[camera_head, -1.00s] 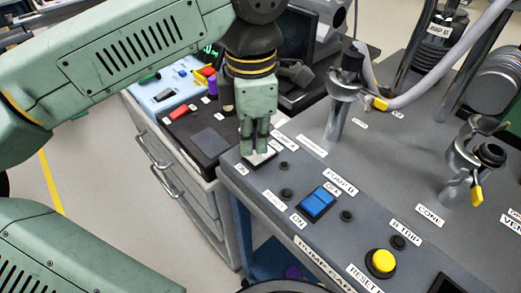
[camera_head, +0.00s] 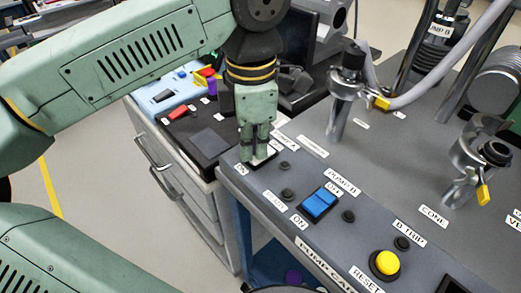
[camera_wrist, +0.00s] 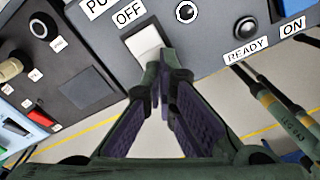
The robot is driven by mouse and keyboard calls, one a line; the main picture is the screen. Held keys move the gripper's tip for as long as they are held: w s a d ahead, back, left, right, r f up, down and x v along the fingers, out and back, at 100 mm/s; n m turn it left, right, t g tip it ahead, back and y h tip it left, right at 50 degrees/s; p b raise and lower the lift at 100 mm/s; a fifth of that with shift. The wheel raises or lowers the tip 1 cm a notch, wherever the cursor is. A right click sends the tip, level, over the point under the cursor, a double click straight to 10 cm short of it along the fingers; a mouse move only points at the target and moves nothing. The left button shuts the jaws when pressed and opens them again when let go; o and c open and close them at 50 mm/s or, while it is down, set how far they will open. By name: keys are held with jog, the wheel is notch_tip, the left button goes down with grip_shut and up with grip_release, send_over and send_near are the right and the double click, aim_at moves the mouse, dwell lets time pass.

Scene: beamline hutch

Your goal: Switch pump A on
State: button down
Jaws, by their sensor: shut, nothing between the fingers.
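Pump A's switch is a white rocker (camera_wrist: 145,42) in a dark frame, with an OFF label (camera_wrist: 128,13) at its far end. In the head view, the rocker (camera_head: 268,154) sits at the near left corner of the grey pump panel, partly hidden by my fingers. My gripper (camera_head: 255,157) points down at it, shut and empty. In the wrist view, the fingertips (camera_wrist: 161,66) are at the rocker's end opposite OFF, touching or very close. An ON label (camera_head: 240,169) lies by that end in the head view. I cannot tell the rocker's tilt.
Pump B's blue rocker (camera_head: 320,203) is right of my gripper, with small dark indicators around it. A yellow RESET button (camera_head: 385,263) is farther right. Clamped pipe fittings (camera_head: 470,165) rise behind. A drawer cabinet (camera_head: 175,185) with a black control box stands left.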

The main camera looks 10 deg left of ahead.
jog(key=shift+f, duration=0.2)
jog(key=shift+r, duration=0.15)
jog(key=shift+r+p, duration=2.35)
jog(key=shift+r, duration=1.1)
